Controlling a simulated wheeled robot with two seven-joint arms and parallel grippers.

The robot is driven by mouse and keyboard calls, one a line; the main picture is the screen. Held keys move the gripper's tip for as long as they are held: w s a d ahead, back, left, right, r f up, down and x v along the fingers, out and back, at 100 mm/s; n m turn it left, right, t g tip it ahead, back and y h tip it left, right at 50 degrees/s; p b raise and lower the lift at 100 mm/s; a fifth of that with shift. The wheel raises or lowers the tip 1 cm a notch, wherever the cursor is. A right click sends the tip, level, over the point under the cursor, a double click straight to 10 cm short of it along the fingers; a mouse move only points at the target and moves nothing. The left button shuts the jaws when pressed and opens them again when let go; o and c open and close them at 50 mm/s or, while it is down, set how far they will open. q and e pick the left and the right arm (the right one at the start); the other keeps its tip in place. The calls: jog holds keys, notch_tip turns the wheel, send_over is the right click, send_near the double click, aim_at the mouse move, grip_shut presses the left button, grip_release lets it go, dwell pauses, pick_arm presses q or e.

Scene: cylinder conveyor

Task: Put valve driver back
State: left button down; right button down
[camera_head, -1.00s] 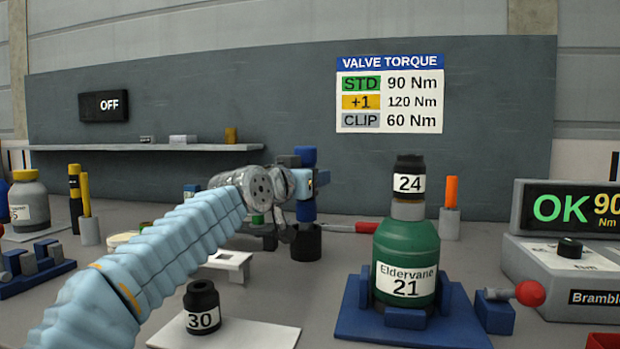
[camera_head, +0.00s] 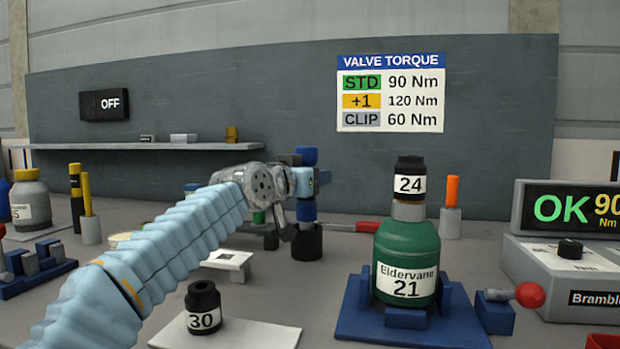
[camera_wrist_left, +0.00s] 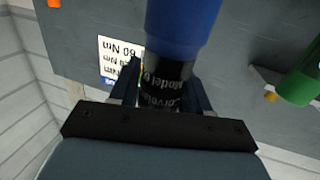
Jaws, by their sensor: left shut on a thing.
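The valve driver, a tool with a blue top (camera_head: 306,155) and a black band with white lettering, stands upright at the back middle of the bench. My left gripper (camera_head: 307,183) is shut around its middle. The left wrist view shows the driver's blue body (camera_wrist_left: 182,25) and the lettered black band between my fingers. Directly under it is a black round cup or socket (camera_head: 307,243). I cannot tell whether the driver's lower end sits inside it or just above it. My right gripper is not in view.
A green cylinder (camera_head: 406,262) labelled 21, with a black cap marked 24, stands in a blue cradle (camera_head: 360,325) at right. A black cap (camera_head: 203,305) marked 30 sits on a white plate (camera_head: 262,335). A red-handled tool (camera_head: 365,226) lies right of the black cup. A torque display (camera_head: 570,208) reads OK.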

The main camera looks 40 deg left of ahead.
pick_arm(q)
jog(key=shift+f+b, duration=1.8)
jog(key=shift+b, duration=0.1)
jog(key=shift+d+f+b, duration=0.1)
jog(key=shift+f+b, duration=0.2)
